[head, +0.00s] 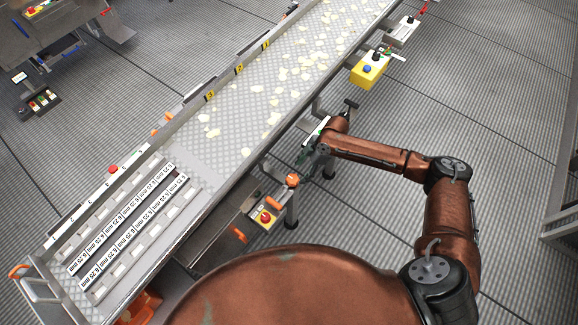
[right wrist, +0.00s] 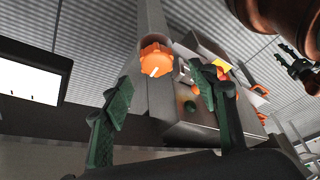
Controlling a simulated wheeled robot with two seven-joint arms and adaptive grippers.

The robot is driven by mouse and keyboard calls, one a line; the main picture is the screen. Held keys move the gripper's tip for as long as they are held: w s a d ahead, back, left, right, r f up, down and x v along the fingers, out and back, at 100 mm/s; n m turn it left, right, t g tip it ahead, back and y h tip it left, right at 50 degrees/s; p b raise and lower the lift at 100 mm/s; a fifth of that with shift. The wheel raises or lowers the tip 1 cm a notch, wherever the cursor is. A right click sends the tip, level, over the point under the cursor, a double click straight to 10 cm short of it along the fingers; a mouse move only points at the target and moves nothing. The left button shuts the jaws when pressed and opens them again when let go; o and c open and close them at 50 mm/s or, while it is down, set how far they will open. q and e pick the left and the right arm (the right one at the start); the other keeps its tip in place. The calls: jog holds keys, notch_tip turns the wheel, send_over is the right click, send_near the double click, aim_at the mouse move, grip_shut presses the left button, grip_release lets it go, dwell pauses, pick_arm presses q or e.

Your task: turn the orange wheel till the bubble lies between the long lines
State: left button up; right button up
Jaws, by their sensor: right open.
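The orange wheel (head: 292,180) sits on the near side of the conveyor frame, by a leg. In the right wrist view the wheel (right wrist: 155,61) has a white mark and lies beyond the fingertips. My right gripper (head: 312,152) is open beside the frame, just past the wheel; its green fingers (right wrist: 163,95) are spread and empty, apart from the wheel. A bright white panel (right wrist: 30,84) with small dark marks, perhaps the level, is cut off at the left of the wrist view. I cannot make out a bubble or long lines. What seems to be my left gripper (right wrist: 296,66) shows small at the right.
A box with a red button (head: 265,217) hangs from the frame near the wheel. The conveyor (head: 225,135) carries pale flakes, with labelled slots at its lower end. A yellow box (head: 370,70) is attached farther up. Open floor lies to the right.

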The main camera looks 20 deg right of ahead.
aim_at(294, 178)
jog(key=x, duration=0.2)
jog(key=b+x, duration=0.1)
jog(key=x, duration=0.3)
jog(key=shift+w+a+f, duration=0.15)
jog(key=shift+w+a, duration=0.1)
jog(key=shift+w, duration=0.15)
jog(key=shift+a+f+b, duration=0.1)
jog(key=shift+f+b, duration=0.2)
jog(key=shift+b, duration=0.05)
jog(key=shift+f, duration=0.2)
jog(key=shift+a, duration=0.1)
jog(key=shift+c, duration=0.3)
jog(key=c, duration=0.6)
pick_arm(q)
jog(key=shift+s+f+g, duration=0.15)
jog(key=shift+s+f, duration=0.3)
jog(key=shift+s, duration=0.15)
jog(key=shift+s+f+g, duration=0.15)
jog(key=shift+s+f, duration=0.25)
jog(key=shift+s, duration=0.2)
pick_arm(e)
jog(key=shift+f, duration=0.1)
jog(key=c, duration=0.5)
